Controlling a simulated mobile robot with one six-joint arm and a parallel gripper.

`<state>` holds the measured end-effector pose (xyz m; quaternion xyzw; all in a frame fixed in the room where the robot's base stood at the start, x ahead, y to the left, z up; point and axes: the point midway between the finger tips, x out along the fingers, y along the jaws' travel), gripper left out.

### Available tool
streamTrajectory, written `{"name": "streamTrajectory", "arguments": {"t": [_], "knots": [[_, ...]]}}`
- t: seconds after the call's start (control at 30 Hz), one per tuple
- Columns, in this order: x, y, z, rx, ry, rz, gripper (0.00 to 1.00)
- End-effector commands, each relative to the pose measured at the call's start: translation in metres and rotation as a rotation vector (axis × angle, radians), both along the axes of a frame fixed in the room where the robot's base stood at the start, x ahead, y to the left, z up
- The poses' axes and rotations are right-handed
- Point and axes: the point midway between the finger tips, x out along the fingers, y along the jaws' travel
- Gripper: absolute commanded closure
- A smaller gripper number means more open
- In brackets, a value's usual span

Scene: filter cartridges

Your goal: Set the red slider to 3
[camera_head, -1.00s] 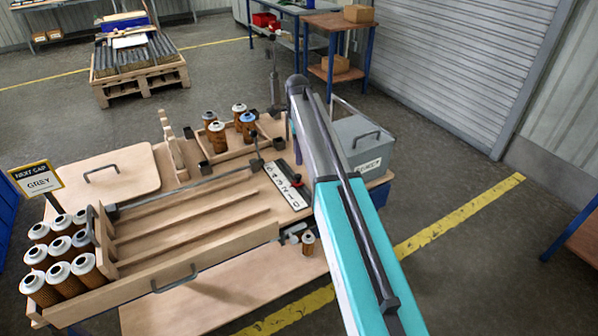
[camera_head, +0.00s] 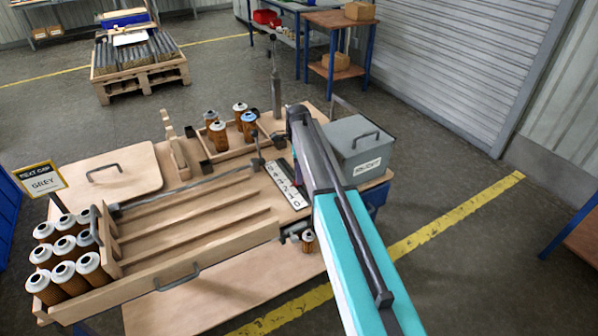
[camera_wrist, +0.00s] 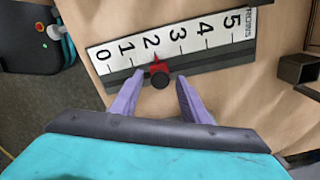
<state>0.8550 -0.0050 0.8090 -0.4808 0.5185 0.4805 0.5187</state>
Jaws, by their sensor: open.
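The red slider (camera_wrist: 159,69) shows in the wrist view, with a dark round knob, on the lower edge of a white number scale (camera_wrist: 190,42) marked 0 to 5. Its red pointer is at the 2. My gripper (camera_wrist: 160,79) is open, with one purple finger on each side of the slider and visible gaps between. I cannot tell the fingers' exact height over the board. In the head view the scale (camera_head: 285,186) lies at the right end of the wooden rack, and my arm hides the slider and most of the gripper.
A grey lidded bin (camera_head: 357,150) stands right of the scale. A wooden tray (camera_head: 225,155) holds several brown cartridges behind it. A dark square bracket (camera_wrist: 298,69) is at the right in the wrist view.

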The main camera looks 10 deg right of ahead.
Motion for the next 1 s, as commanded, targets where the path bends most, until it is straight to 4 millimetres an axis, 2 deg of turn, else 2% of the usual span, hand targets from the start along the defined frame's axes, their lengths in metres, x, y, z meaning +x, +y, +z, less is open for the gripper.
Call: {"name": "streamTrajectory", "arguments": {"t": [0.23,0.47,0.77,1.0], "knots": [[0.000,-0.001,0.000,0.000,0.000,-0.001,0.60],[0.000,-0.001,0.000,0.000,0.000,-0.001,0.99],[0.004,0.000,0.000,0.000,0.001,-0.001,1.00],[0.024,0.004,0.000,0.000,-0.001,-0.002,1.00]]}}
